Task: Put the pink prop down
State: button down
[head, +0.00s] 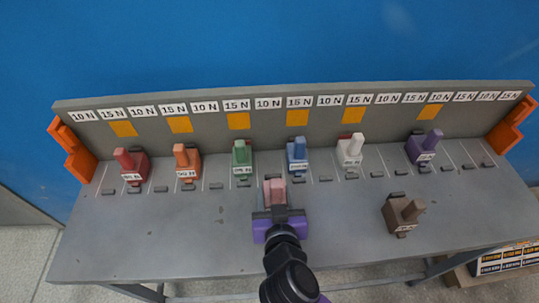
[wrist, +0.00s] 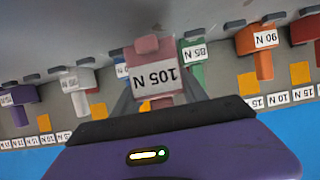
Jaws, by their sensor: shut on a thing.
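The pink prop (head: 275,190) is between the fingers of my gripper (head: 276,200), over the middle front part of the grey table in the head view. In the wrist view the pink prop (wrist: 152,70) shows a white label reading 105 N, and my gripper (wrist: 160,100) is shut on it. I cannot tell whether the prop touches the table top. Its lower part is partly hidden by my gripper in the head view.
On the grey table (head: 160,240), red (head: 131,166), orange (head: 186,163), green (head: 242,160), blue (head: 297,156), white (head: 350,150) and purple (head: 423,146) props stand along a labelled back panel (head: 200,122). A brown prop (head: 402,213) stands front right. The front left is clear.

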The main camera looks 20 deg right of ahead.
jog(key=w+d+p, duration=0.1)
jog(key=w, duration=0.3)
jog(key=w+d+p, duration=0.1)
jog(key=w+d, duration=0.1)
jog(key=w, duration=0.3)
jog(key=w+d+p, duration=0.1)
jog(key=w, duration=0.3)
jog(key=shift+w+d+r, duration=0.1)
jog(key=shift+w+d, duration=0.15)
jog(key=shift+w, duration=0.15)
jog(key=f, duration=0.2)
jog(key=shift+w+d+f, duration=0.1)
jog(key=shift+w+f, duration=0.2)
jog(key=shift+f, duration=0.5)
jog(key=shift+f, duration=0.2)
jog(key=c, duration=0.9)
grip_release()
jog(key=shift+r, duration=0.1)
